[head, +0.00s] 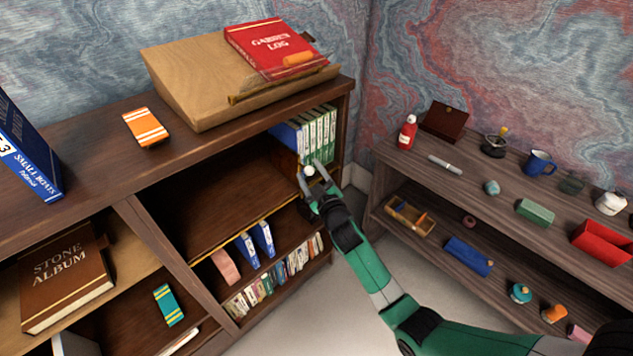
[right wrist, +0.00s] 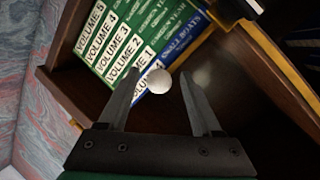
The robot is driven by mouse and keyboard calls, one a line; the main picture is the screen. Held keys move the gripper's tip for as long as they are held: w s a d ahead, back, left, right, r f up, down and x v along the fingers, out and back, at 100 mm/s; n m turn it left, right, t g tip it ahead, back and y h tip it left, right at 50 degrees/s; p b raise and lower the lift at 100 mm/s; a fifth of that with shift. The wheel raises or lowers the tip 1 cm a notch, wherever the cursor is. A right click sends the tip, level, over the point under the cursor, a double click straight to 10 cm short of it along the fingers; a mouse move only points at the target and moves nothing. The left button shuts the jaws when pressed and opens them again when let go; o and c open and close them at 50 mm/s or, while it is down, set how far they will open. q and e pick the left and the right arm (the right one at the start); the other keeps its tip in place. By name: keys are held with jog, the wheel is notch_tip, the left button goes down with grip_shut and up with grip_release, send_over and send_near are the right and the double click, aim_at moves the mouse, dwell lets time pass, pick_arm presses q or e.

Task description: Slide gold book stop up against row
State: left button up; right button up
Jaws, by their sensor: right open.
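A thin gold upright piece, which looks like the gold book stop (head: 300,149), stands by the blue book at the left end of the row, partly hidden by my gripper. Whether it touches the book I cannot tell. The row of green volumes (head: 320,132) and the blue book (head: 286,135) stand upright at the right end of the upper shelf. My right gripper (head: 311,171) is open in front of the row. In the right wrist view its fingers (right wrist: 158,95) are spread, with a small white ball (right wrist: 158,81) showing between them; what it belongs to is unclear. My left gripper is not in view.
The upper shelf board (head: 225,205) left of the row is bare. A gold-trimmed edge runs along its front. A lower shelf holds blue books (head: 263,238) and a row of slim volumes (head: 275,278). A sloped wooden stand (head: 190,80) with a red book sits above.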

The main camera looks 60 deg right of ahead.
jog(key=p+v, duration=0.2)
jog(key=v, duration=0.8)
jog(key=shift+s+a, duration=0.25)
